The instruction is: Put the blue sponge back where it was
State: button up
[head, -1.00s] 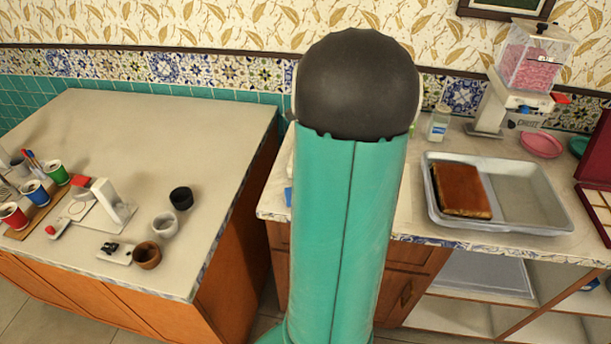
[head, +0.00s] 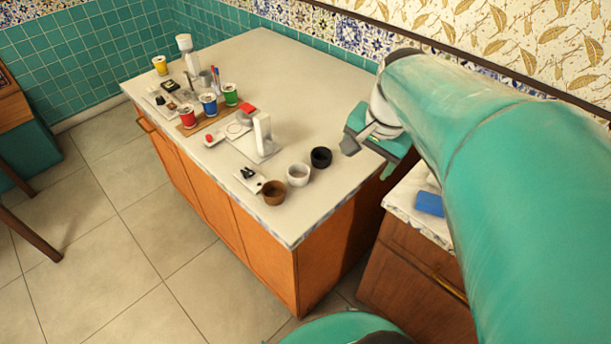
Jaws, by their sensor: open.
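The blue sponge (head: 430,203) lies on the light top of the right-hand counter, near its front left corner, partly beside my arm. My gripper (head: 367,156) is above and left of the sponge in the picture, over the right end of the left-hand counter (head: 285,75) or the gap beside it. It is open, with nothing seen between its fingers, and apart from the sponge. My green arm hides most of the right-hand counter.
A black cup (head: 321,157), a white cup (head: 298,174) and a brown cup (head: 273,192) stand near the left-hand counter's front right corner. A white stand (head: 263,135) and several coloured cups are further left. The counter's back middle is clear.

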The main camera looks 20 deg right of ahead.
jog(key=s+a+r+n+t, duration=0.1)
jog(key=s+a+n, duration=0.4)
jog(key=a+n, duration=0.6)
jog(key=a+t, duration=0.1)
jog(key=a, duration=0.1)
jog(key=shift+s+a+r+t, duration=0.2)
jog(key=shift+s+a+t, duration=0.1)
jog(key=shift+s, duration=0.05)
